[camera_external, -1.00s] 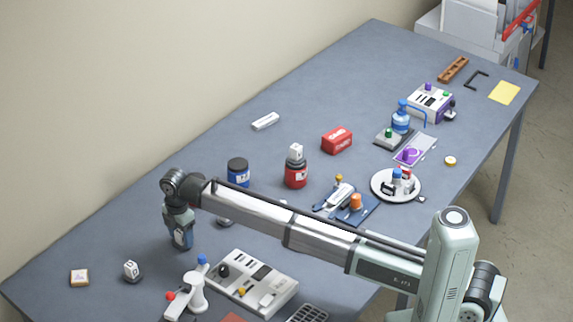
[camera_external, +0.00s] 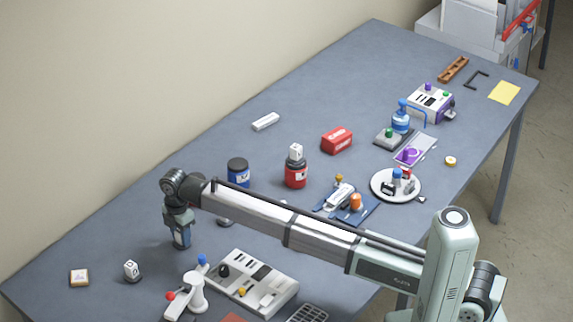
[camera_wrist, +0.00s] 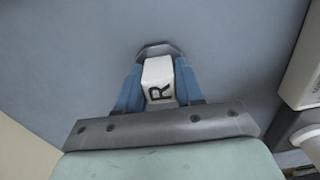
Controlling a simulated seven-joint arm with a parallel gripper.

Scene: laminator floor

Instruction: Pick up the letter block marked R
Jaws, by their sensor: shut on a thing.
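The white letter block marked R (camera_wrist: 158,84) shows in the wrist view between the two blue fingers of my gripper (camera_wrist: 158,90). The fingers are shut on its sides, and the black R faces the camera. A dark grey rounded piece (camera_wrist: 160,49) shows just beyond the block; I cannot tell whether the block touches it. In the external view my gripper (camera_external: 182,243) points down, low over the left part of the table, and the block is hidden there by the gripper.
Another white letter block (camera_external: 131,268) sits on a dark base to the left. A grey panel device (camera_external: 256,281) and a white stand with red and blue knobs (camera_external: 196,293) are close on the right. A blue jar (camera_external: 238,171) stands behind.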

